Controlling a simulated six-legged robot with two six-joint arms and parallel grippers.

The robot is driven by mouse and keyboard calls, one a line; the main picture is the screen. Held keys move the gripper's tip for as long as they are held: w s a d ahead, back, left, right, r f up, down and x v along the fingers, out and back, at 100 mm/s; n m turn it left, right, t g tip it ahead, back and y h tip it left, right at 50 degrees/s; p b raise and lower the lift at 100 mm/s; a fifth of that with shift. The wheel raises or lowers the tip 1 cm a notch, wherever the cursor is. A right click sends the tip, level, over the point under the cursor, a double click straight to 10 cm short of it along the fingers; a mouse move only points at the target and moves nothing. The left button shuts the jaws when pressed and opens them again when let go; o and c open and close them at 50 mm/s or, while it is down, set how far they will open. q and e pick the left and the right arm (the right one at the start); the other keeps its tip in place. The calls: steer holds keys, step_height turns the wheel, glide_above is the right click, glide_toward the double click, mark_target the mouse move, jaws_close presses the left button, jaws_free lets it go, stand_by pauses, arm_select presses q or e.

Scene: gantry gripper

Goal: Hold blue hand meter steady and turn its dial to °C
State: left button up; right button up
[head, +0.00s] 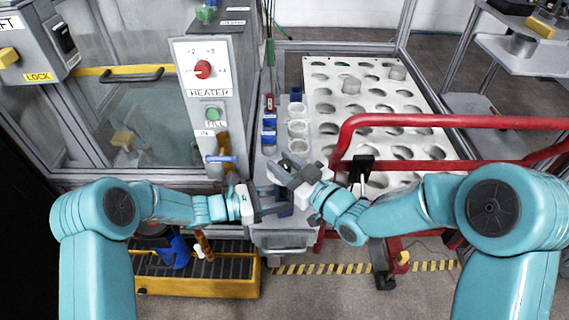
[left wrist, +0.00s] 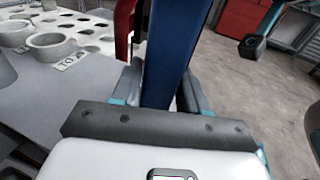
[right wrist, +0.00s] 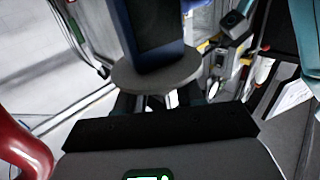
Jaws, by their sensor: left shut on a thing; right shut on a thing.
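The blue hand meter (head: 285,209) is upright at the front of the narrow grey bench, mostly hidden behind my grippers in the head view. My left gripper (head: 277,203) is shut on its body from the left. In the left wrist view the dark blue body (left wrist: 168,45) stands between the two fingers. My right gripper (head: 279,172) is shut on the grey round dial (right wrist: 155,77), which shows just in front of the meter's blue body (right wrist: 150,30) in the right wrist view. The dial's markings and its pointer cannot be read.
Behind the grippers, the bench carries white rings (head: 297,112) and blue-labelled containers (head: 269,138). A heater panel (head: 205,85) stands left of it. A red rail (head: 450,121) and a perforated white table (head: 325,72) are on the right. A yellow-edged crate (head: 200,287) is below left.

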mark_target(285, 164)
steer(key=n+g+y, duration=0.2)
steer(key=g, duration=0.1)
steer(key=n+g+y, duration=0.2)
steer(key=n+g, duration=0.1)
steer(key=shift+w+d+g, duration=0.1)
steer(key=shift+w+g, duration=0.05)
steer(key=shift+g, duration=0.25)
steer(key=shift+n+g+y, duration=0.35)
steer(key=shift+n+g, duration=0.85)
steer(key=shift+g, duration=0.6)
steer(key=shift+n+g+y, duration=0.35)
steer(key=shift+n+g, duration=0.85)
steer(key=shift+g, duration=0.6)
steer(key=shift+r, duration=0.1)
steer(key=o, duration=0.9)
steer(key=shift+o, duration=0.2)
step_height(285, 164, up, 10)
